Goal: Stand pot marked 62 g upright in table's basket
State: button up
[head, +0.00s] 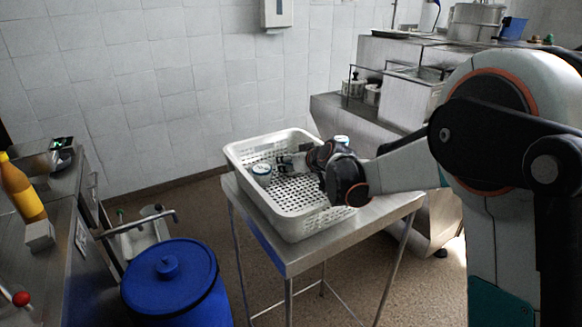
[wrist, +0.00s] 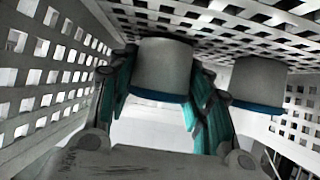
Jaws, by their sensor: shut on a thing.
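My gripper (head: 284,163) reaches low into the white perforated basket (head: 306,222) on the table. In the wrist view its teal fingers (wrist: 160,80) are shut on the sides of a white pot (wrist: 162,66) with a blue band at one end. A second similar pot (wrist: 258,82) stands just to its right, apart from it. In the head view a white pot with a blue-rimmed top (head: 262,172) stands upright in the basket beside my fingertips; I cannot tell which of the two it is. No 62 g marking is readable.
The steel table (head: 372,217) has bare room right of the basket. A small blue-and-white round thing (head: 342,139) shows behind my wrist. A blue lidded bin (head: 172,285) stands at front left. A counter with a yellow bottle (head: 22,190) is at far left.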

aim_at(302, 183)
jog(key=shift+f, duration=0.2)
jog(key=o, duration=1.1)
jog(key=shift+s+d+r, duration=0.15)
jog(key=shift+r, duration=0.1)
jog(key=shift+p+v, duration=1.4)
jog(key=shift+v, duration=2.15)
